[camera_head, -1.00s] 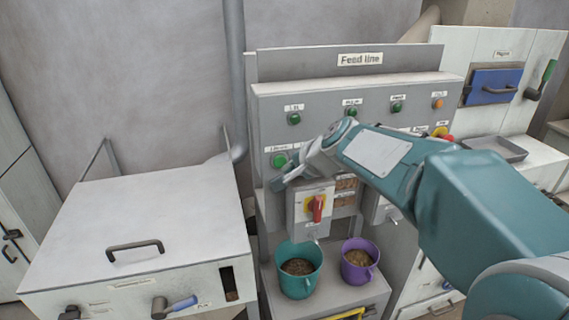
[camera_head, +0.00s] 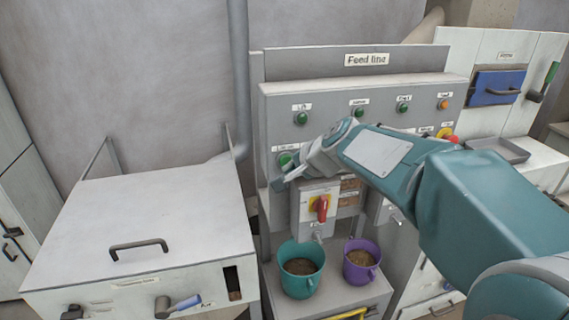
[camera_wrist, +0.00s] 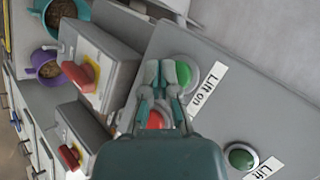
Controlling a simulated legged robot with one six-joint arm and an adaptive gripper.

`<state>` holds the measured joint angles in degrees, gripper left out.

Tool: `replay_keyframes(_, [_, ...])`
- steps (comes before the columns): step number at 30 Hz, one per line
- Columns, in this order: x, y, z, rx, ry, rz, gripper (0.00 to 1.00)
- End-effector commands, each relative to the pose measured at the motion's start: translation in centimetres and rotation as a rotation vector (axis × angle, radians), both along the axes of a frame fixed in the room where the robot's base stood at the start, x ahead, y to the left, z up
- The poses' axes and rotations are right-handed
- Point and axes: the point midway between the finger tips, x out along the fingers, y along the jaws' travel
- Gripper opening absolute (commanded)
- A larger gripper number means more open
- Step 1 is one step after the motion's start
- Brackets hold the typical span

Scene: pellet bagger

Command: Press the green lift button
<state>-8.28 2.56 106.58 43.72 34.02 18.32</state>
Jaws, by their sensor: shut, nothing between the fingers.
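The green lift button (camera_head: 286,160) is on the left of the grey Feed line panel, under a small label. In the wrist view the green button (camera_wrist: 184,74) has a pale collar and a "Lift on" label beside it. My gripper (camera_head: 288,178) is just below the button in the head view. In the wrist view my gripper (camera_wrist: 160,66) is shut and empty, its fingertips beside the green button and overlapping its collar's edge. I cannot tell whether they touch. A red button (camera_wrist: 155,120) is partly hidden behind the fingers.
Another green light or button (camera_head: 302,118), labelled Lift, sits higher on the panel. A red-handled switch box (camera_head: 320,207) is below my gripper. A teal bucket (camera_head: 300,284) and a purple bucket (camera_head: 352,277) stand below. A white lidded bin (camera_head: 200,225) is at left.

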Motion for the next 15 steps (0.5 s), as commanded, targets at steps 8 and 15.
replay_keyframes(8, [0.70, -0.26, 0.15, 0.001, 0.001, 0.000, 0.00])
replay_keyframes(15, [0.76, -0.12, 0.18, -0.001, 0.001, 0.000, 0.00])
